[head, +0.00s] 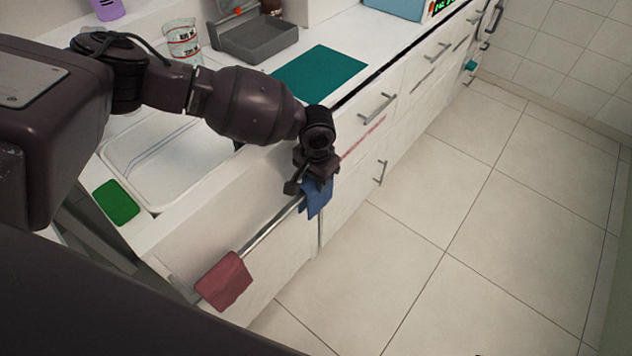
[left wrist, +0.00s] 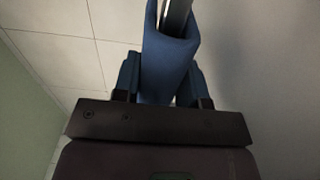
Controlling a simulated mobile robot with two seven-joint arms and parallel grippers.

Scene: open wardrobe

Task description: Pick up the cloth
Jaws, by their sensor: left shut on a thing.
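A blue cloth (head: 317,197) hangs over the far end of a metal rail (head: 270,229) on the counter's front. My left gripper (head: 314,180) is at this cloth, from above in the head view. In the left wrist view the blue cloth (left wrist: 168,60) lies folded over the rail (left wrist: 175,14), and the left gripper (left wrist: 163,88) is shut on it with a finger on each side. A red cloth (head: 225,280) hangs over the near end of the same rail, apart from the gripper. My right gripper is not in view.
A white sink (head: 160,180) is behind the rail, with a green sponge (head: 117,202) on its near edge. A teal mat (head: 320,74), grey tray (head: 256,42) and glass measuring cup (head: 183,42) stand on the counter. Drawer handles (head: 377,108) stick out. The tiled floor (head: 480,240) is clear.

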